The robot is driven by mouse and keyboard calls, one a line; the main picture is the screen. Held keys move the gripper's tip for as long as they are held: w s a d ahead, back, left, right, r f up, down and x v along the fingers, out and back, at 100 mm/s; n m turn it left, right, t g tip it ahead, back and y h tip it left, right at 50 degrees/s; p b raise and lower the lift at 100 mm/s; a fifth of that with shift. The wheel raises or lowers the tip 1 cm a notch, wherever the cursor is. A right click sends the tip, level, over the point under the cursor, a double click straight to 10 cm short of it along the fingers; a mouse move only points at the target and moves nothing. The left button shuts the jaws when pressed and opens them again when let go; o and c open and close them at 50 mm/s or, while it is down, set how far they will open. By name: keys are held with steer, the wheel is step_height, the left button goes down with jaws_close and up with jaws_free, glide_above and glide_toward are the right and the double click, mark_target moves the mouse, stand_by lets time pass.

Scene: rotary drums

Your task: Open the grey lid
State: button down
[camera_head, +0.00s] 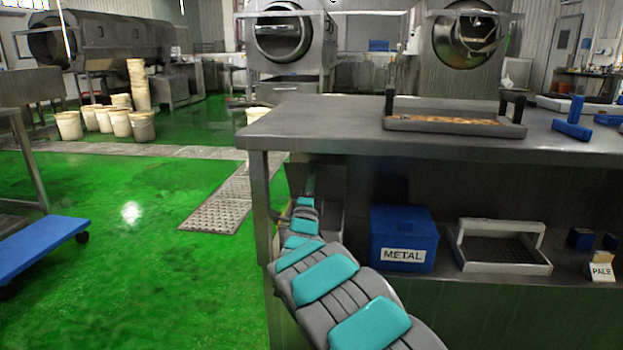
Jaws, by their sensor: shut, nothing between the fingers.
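I cannot make out a part that is clearly a grey lid. Two grey metal drums stand at the back, the middle one (322,42) and the right one (440,75), each with a round front opening facing me. Another long grey drum machine (120,42) lies at the back left. My grey arm with teal pads (325,280) reaches from the bottom middle up along the left end of the metal table (330,125). Its far end narrows beside the table leg, and I cannot make out my gripper's fingers there.
On the table stand a grey tray with black handles (455,126) and a blue tool (572,130). The shelf below holds a blue box marked METAL (405,225) and a pale basket (503,268). White buckets (69,126) and a blue cart (40,250) stand left. Green floor between is open.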

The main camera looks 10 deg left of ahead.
mark_target(314, 162)
steer(key=w+r+g, duration=0.1)
steer(key=w+r+g+p, duration=0.1)
steer(key=w, duration=0.1)
steer(key=w+r+g+p, duration=0.1)
steer(key=w+g, duration=0.1)
steer(key=shift+r, duration=0.3)
steer(key=shift+w+d+r, duration=0.1)
steer(key=shift+w+d, duration=0.05)
steer(key=shift+w, duration=1.1)
